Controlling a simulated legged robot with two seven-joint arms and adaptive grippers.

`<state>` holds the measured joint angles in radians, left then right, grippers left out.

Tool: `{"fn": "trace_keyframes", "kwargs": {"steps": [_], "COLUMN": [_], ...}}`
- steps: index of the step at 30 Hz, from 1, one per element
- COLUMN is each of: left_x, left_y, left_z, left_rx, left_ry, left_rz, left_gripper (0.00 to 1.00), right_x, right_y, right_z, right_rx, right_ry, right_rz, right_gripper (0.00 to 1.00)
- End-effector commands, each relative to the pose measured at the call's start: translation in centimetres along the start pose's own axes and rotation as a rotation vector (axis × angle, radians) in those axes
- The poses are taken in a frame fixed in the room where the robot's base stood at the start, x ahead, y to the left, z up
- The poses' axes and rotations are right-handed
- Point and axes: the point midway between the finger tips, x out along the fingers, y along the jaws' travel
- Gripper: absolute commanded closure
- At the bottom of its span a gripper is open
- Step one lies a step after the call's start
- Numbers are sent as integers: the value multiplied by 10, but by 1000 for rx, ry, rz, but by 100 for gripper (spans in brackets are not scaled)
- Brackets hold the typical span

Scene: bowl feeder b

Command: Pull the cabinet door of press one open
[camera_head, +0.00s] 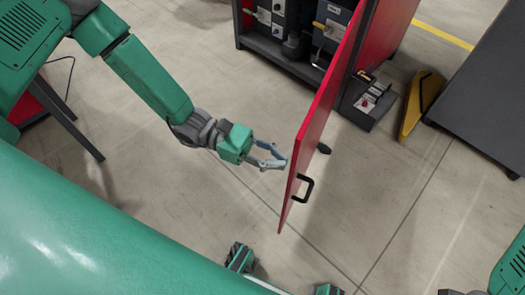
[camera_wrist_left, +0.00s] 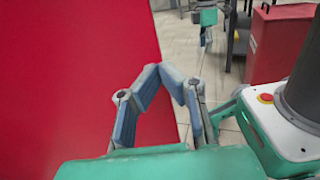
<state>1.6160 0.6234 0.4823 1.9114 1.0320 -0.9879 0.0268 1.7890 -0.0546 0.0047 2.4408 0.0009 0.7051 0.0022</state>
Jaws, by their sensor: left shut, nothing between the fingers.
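The red cabinet door (camera_head: 318,125) stands swung wide open from the dark cabinet (camera_head: 268,48), whose inside shows. Its black handle (camera_head: 304,189) is on the door's right-hand face, near the free edge. My left gripper (camera_head: 284,163) is shut and empty at the door's left-hand face, close to the free edge; I cannot tell whether the fingertips touch it. In the left wrist view the red door panel (camera_wrist_left: 75,70) fills the left side, and the shut fingertips (camera_wrist_left: 170,72) are beside its edge. The handle is hidden there. My right gripper is not clearly visible.
Grey boxes and switchgear (camera_head: 334,22) sit inside the cabinet. A small control box (camera_head: 370,103) stands right of the door, near a yellow wedge-shaped piece (camera_head: 420,100) and a dark cabinet (camera_head: 485,95). The tiled floor (camera_head: 190,220) left of the door is clear.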

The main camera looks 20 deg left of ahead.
Motion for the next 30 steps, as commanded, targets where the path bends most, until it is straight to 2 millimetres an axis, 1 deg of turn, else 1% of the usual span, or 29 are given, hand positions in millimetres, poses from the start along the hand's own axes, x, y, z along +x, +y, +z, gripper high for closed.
{"fn": "trace_keyframes", "kwargs": {"steps": [3,12,14,16,17,20,21,26,30], "left_x": [4,4,8,17,23,50,63,112,153], "left_y": [0,0,0,2,2,4,4,6,12], "left_z": [0,0,0,-1,-2,-3,-4,-4,-4], "left_rx": [1,1,1,2,3,6,6,4,6], "left_ry": [0,-1,-1,-1,-1,-1,-1,1,3], "left_rz": [-1,-1,-1,-1,-2,-2,-2,-4,-6], "left_gripper": [100,100,100,100,100,100,100,100,100], "right_x": [1,1,2,3,4,9,11,18,24], "right_y": [0,0,0,0,0,0,0,0,0], "right_z": [0,0,0,0,0,0,0,1,1], "right_rx": [0,0,0,0,0,0,0,0,0], "right_ry": [0,0,0,1,1,1,1,0,0], "right_rz": [0,0,0,0,0,0,0,0,0], "right_gripper": [60,60,60,60,60,60,60,60,60]}}
